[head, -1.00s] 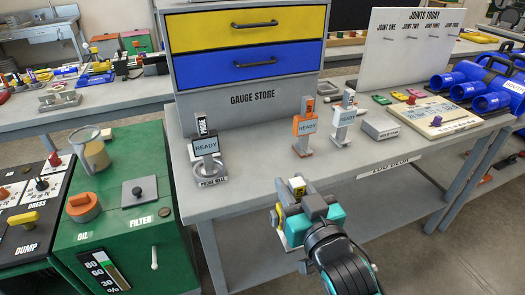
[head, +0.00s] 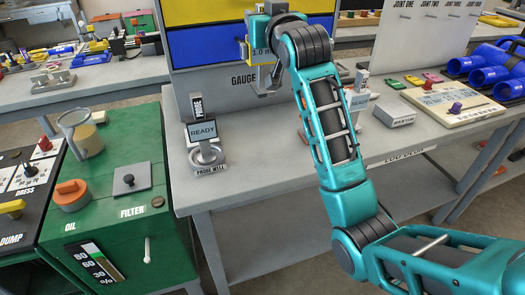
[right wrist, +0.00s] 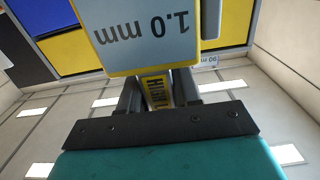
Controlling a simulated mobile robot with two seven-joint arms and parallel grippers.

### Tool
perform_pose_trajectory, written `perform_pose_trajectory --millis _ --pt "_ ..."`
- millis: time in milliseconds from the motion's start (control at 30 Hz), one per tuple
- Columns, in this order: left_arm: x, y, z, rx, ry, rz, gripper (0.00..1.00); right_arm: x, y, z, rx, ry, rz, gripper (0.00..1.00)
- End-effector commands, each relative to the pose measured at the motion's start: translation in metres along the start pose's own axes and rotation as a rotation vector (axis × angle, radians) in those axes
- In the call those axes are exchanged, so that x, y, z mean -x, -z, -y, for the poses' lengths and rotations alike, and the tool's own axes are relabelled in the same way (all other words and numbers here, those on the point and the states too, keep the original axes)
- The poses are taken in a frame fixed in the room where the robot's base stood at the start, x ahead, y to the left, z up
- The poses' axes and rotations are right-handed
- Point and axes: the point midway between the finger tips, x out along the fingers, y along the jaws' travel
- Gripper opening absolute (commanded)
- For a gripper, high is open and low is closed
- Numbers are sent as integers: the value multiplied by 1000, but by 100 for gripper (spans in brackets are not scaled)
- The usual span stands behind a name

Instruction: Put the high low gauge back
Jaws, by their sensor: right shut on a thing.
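The high low gauge (head: 262,52) has a yellow-framed grey display reading 1.0 mm and grey prongs below. My right gripper (head: 271,36) is shut on it and holds it up in front of the blue drawer (head: 203,47) of the gauge store (head: 186,84). In the right wrist view the gauge's display (right wrist: 150,38) appears upside down, and its yellow label (right wrist: 158,91) sits between the fingers of my gripper (right wrist: 157,98). The yellow drawer (head: 205,14) and the blue drawer look shut. My left gripper is out of view.
A probe with a READY display (head: 202,130) stands in the probe well at the bench's left. My right arm hides part of the bench and another READY display (head: 359,101). A grey block (head: 395,115) and a cream board (head: 452,105) lie right.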

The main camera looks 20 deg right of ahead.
Motion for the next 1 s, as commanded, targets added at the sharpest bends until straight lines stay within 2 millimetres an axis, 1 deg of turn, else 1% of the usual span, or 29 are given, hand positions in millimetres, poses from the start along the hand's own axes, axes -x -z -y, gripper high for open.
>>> perform_pose_trajectory --millis 33,100,167,233,267,367,600,700,800,1000 --pt "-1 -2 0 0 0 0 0 -3 11 0 3 1 -6 0" --pt "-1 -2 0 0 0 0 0 -6 20 0 5 2 -4 0" --pt "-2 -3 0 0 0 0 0 -7 23 0 5 3 -2 0" --pt "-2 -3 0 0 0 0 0 -8 18 0 5 3 1 0" --pt "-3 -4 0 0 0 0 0 -8 13 0 5 4 2 0" --pt "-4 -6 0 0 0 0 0 -7 -11 0 5 3 6 0" --pt "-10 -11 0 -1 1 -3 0 -7 -77 -1 5 3 5 0" --pt "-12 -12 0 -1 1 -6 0 -7 -101 -1 5 3 3 0" --pt "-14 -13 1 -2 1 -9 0 -7 -118 -1 4 4 1 0" --pt "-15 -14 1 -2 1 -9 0 -8 -134 -1 4 3 -2 0"
